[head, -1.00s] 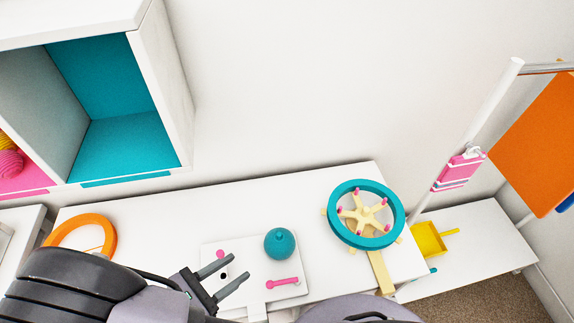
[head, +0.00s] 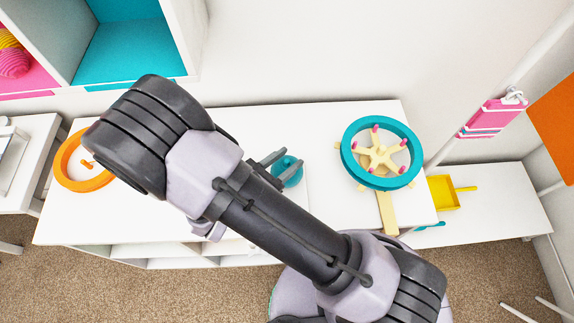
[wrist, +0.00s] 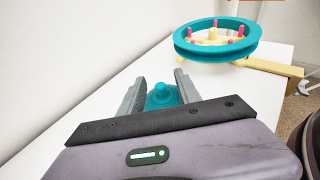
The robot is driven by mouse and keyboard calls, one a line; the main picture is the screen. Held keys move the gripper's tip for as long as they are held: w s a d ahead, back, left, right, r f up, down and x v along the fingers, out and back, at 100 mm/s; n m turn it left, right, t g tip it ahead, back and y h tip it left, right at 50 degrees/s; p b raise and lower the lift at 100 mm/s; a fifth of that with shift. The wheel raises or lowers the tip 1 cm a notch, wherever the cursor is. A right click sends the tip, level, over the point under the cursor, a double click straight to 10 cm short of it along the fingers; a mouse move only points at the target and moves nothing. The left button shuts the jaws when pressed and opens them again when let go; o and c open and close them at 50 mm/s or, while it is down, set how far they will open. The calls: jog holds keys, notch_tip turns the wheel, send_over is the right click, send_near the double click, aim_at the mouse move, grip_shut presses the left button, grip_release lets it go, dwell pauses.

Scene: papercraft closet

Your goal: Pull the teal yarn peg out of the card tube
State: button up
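The teal yarn peg (head: 288,172) is rounded with a small knob on top. It sits over the white bench top, partly covered by my gripper in the head view. In the wrist view the peg (wrist: 162,95) lies between and just beyond my fingers, its knob upward. My gripper (head: 281,163) is open, with one finger on each side of the peg; I cannot tell whether either touches it. The fingers also show in the wrist view (wrist: 157,88). The card tube cannot be made out.
A teal-rimmed wheel (head: 359,131) with pink pegs stands to the right on the bench (head: 318,125). An orange ring (head: 62,163) lies at the left. A yellow tray (head: 441,193) sits on a lower shelf at right. The wall rises behind the bench.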

aim_at(286, 161)
grip_shut()
jog(key=shift+r, duration=0.1)
jog(key=shift+r, duration=0.25)
notch_tip(286, 161, up, 4)
jog(key=shift+a+f+p, duration=0.1)
jog(key=shift+f+p, duration=0.15)
jog(key=shift+p, duration=1)
jog(key=f+p+v, duration=0.1)
jog(key=p+v, duration=0.5)
jog(key=v, duration=1)
jog(key=shift+s, duration=0.25)
jog(key=shift+a+r, duration=0.1)
jog(key=shift+a, duration=0.1)
